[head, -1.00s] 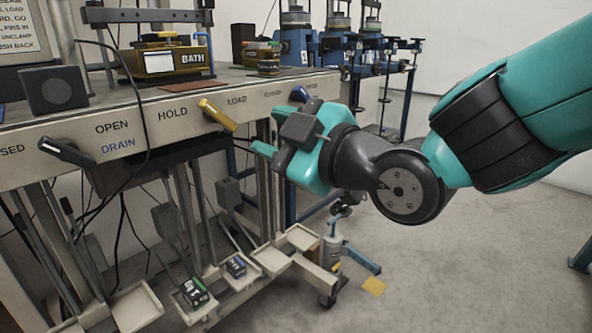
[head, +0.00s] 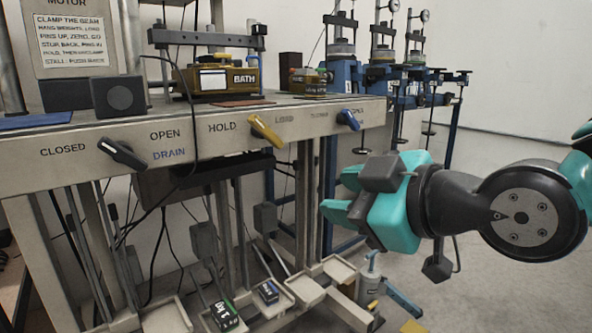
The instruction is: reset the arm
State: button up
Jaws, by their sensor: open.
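My gripper (head: 340,197) is at the right of the head view, teal with a dark wrist. Its two fingers point left and stand apart, with nothing between them. It is in front of the bench and clear of the levers. The yellow lever (head: 264,131) sits on the bench front between HOLD and LOAD. A black lever (head: 121,153) sits at the left, between CLOSED and OPEN above DRAIN. A blue lever (head: 349,119) sits near the right end of the labelled front. The lettering beside it is too small to read.
The bench (head: 60,150) carries a yellow BATH box (head: 215,79) and a dark block (head: 118,96). Weights (head: 224,315) lie on low trays below. A bottle (head: 370,280) stands near the trays. Blue stands (head: 375,80) are behind. Floor at lower right is open.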

jog(key=s+d+f+m+g+h, duration=0.2)
jog(key=s+d+f+m+g, duration=0.1)
jog(key=s+f+g, duration=0.25)
jog(key=s+d+f+m+g+h, duration=0.2)
jog(key=s+f+m+g, duration=0.1)
jog(key=s+f+g, duration=0.3)
notch_tip(320, 180, up, 36)
jog(key=s+p, duration=0.2)
jog(key=p, duration=3.3)
jog(key=shift+d+m+p, duration=0.2)
jog(key=shift+m+p, duration=0.1)
jog(key=shift+m, duration=0.1)
jog(key=shift+g, duration=0.25)
